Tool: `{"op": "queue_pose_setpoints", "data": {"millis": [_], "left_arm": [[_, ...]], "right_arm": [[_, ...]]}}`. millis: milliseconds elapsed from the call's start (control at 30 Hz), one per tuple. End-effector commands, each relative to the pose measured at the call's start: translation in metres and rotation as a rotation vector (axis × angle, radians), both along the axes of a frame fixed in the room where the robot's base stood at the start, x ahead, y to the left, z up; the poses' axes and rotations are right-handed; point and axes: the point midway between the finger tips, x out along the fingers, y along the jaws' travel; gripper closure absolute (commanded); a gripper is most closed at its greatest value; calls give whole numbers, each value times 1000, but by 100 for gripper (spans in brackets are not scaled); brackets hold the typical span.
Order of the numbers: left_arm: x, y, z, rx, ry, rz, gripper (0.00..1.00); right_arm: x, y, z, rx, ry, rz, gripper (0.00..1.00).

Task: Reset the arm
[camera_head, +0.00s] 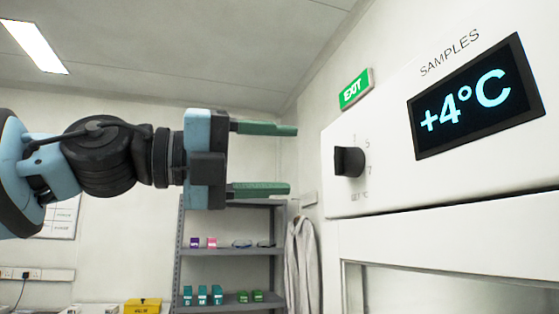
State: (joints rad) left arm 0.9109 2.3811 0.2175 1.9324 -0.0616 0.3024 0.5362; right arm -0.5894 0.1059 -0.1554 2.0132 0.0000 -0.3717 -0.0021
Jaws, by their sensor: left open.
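My left arm reaches in from the left, and its gripper (280,159) is open with its two green fingers spread one above the other. Nothing is between the fingers. The fingertips point right, toward the white sample fridge panel (380,190), and appear apart from it in the picture. A black knob (349,161) on the panel is to the right of the fingertips. My right gripper is not in view.
A display (478,97) reading +4°C is on the fridge panel. A grey shelf (230,252) with small coloured boxes stands behind. A white coat (301,265) hangs beside it. A yellow box (142,306) is at the lower left. An EXIT sign (356,89) is on the wall.

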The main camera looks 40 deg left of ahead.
Motion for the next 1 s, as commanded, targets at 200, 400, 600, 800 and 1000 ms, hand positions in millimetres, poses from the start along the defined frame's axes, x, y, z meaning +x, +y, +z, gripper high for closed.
{"op": "queue_pose_setpoints", "data": {"millis": [200,400,600,800,1000], "left_arm": [[0,0,0,0,0,0,41],[0,0,0,0,0,0,41],[17,15,-12,-57,27,-13,41],[72,64,-70,-263,126,-37,41],[122,111,-163,-496,247,-17,41]], "right_arm": [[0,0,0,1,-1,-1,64],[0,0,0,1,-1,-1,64],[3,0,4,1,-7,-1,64],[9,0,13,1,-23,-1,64],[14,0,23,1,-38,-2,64]]}}
